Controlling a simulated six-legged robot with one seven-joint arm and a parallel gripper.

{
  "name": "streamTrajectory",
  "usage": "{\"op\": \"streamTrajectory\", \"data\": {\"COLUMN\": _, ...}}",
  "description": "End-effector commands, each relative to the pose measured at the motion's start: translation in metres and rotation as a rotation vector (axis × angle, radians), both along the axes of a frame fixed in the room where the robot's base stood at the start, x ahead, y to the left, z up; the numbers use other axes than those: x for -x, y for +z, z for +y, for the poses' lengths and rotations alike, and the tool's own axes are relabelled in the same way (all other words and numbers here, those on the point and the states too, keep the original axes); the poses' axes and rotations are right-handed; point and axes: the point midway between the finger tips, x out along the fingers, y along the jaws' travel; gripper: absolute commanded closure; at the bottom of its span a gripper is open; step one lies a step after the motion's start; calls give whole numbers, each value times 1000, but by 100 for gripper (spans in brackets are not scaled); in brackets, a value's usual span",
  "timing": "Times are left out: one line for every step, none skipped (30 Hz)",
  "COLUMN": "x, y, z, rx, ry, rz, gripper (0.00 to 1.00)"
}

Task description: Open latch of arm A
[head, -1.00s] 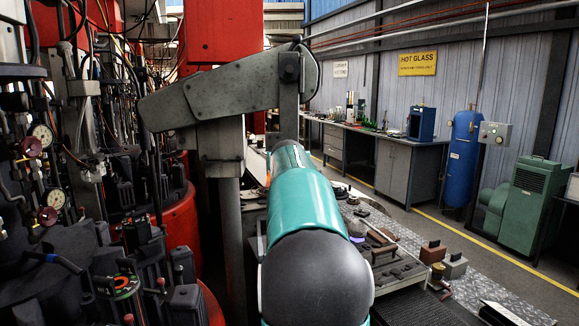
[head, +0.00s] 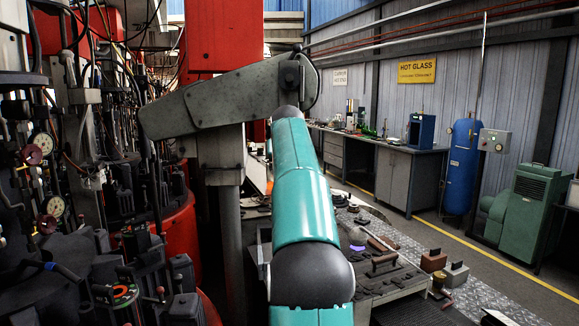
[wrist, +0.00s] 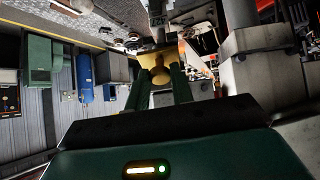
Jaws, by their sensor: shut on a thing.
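In the wrist view my gripper (wrist: 160,84) shows two dark green fingers. They are closed on a brass-yellow piece (wrist: 160,73) with a rounded knob between them. I cannot tell for sure whether this piece is the latch handle. In the head view a grey metal arm (head: 225,98) reaches out from a grey column, with a dark pivot at its right end. No label marks it as arm A. My teal arm passes in front of its lower right side and hides my gripper, so the latch does not show clearly there.
Red machinery with gauges (head: 42,145), hoses and dark cylinders crowds the left. A low bench (head: 395,275) with tools and small blocks stands right of my arm. Farther right are a workbench (head: 395,180), a blue tank (head: 462,165) and a green cabinet (head: 522,205).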

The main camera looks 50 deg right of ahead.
Motion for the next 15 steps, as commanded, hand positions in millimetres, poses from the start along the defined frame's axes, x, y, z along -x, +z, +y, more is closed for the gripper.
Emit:
{"op": "streamTrajectory", "data": {"x": -1, "y": -2, "z": -1, "rx": -13, "ry": 0, "rz": 11, "gripper": 100}}
{"op": "streamTrajectory", "data": {"x": -1, "y": -2, "z": -1, "rx": -19, "ry": 1, "rz": 16, "gripper": 100}}
{"op": "streamTrajectory", "data": {"x": -2, "y": -1, "z": -1, "rx": -26, "ry": 1, "rz": 22, "gripper": 100}}
{"op": "streamTrajectory", "data": {"x": -2, "y": -1, "z": -1, "rx": -32, "ry": 2, "rz": 26, "gripper": 100}}
{"op": "streamTrajectory", "data": {"x": -2, "y": -1, "z": -1, "rx": -37, "ry": 1, "rz": 31, "gripper": 100}}
{"op": "streamTrajectory", "data": {"x": -2, "y": 0, "z": -1, "rx": -43, "ry": 2, "rz": 34, "gripper": 100}}
{"op": "streamTrajectory", "data": {"x": -2, "y": 0, "z": -1, "rx": -49, "ry": 1, "rz": 39, "gripper": 100}}
{"op": "streamTrajectory", "data": {"x": -2, "y": 0, "z": -2, "rx": -52, "ry": 1, "rz": 42, "gripper": 100}}
{"op": "streamTrajectory", "data": {"x": -2, "y": 1, "z": -1, "rx": -59, "ry": 1, "rz": 47, "gripper": 100}}
{"op": "streamTrajectory", "data": {"x": -2, "y": 1, "z": -1, "rx": -61, "ry": 1, "rz": 49, "gripper": 100}}
{"op": "streamTrajectory", "data": {"x": -2, "y": 1, "z": -2, "rx": -65, "ry": 1, "rz": 53, "gripper": 100}}
{"op": "streamTrajectory", "data": {"x": -2, "y": 1, "z": -2, "rx": -69, "ry": 1, "rz": 56, "gripper": 100}}
{"op": "streamTrajectory", "data": {"x": -2, "y": 2, "z": -2, "rx": -72, "ry": 1, "rz": 58, "gripper": 100}}
{"op": "streamTrajectory", "data": {"x": -2, "y": 2, "z": -2, "rx": -74, "ry": 1, "rz": 60, "gripper": 100}}
{"op": "streamTrajectory", "data": {"x": -2, "y": 2, "z": -2, "rx": -77, "ry": 1, "rz": 63, "gripper": 100}}
